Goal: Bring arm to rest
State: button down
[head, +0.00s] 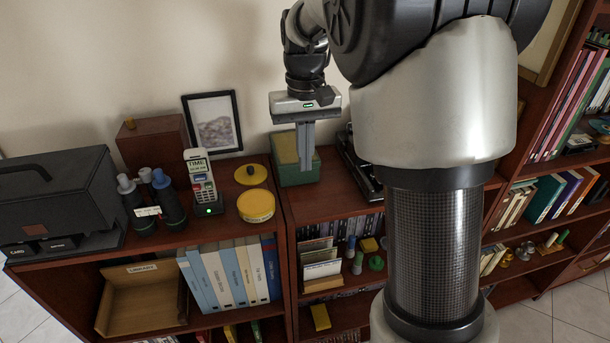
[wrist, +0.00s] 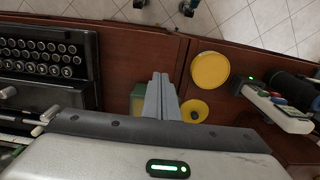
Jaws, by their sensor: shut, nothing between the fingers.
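My gripper (head: 306,147) is shut and empty, pointing down above the low bookcase. Its two grey fingers are pressed together and show in the wrist view (wrist: 160,96) too. In the head view the fingers hang in front of a green box with a yellowish top (head: 286,160) and hide part of it. I cannot tell how far the fingertips are above the bookcase top. My arm reaches in from the upper right of the head view and covers much of the right side.
A yellow tin (head: 256,206) and a cordless phone (head: 203,185) stand left of the gripper. A black typewriter (wrist: 45,60) is on its other side. A picture frame (head: 213,122) leans on the wall. Dark binoculars (head: 150,203) and a black case (head: 55,195) stand farther left.

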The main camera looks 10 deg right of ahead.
jog(key=s+r+t, duration=0.3)
jog(key=s+r, duration=0.5)
jog(key=s, duration=0.3)
jog(key=s+f+t+p, duration=0.1)
jog(key=s+t, duration=0.1)
jog(key=s, duration=0.9)
jog(key=shift+t, duration=0.3)
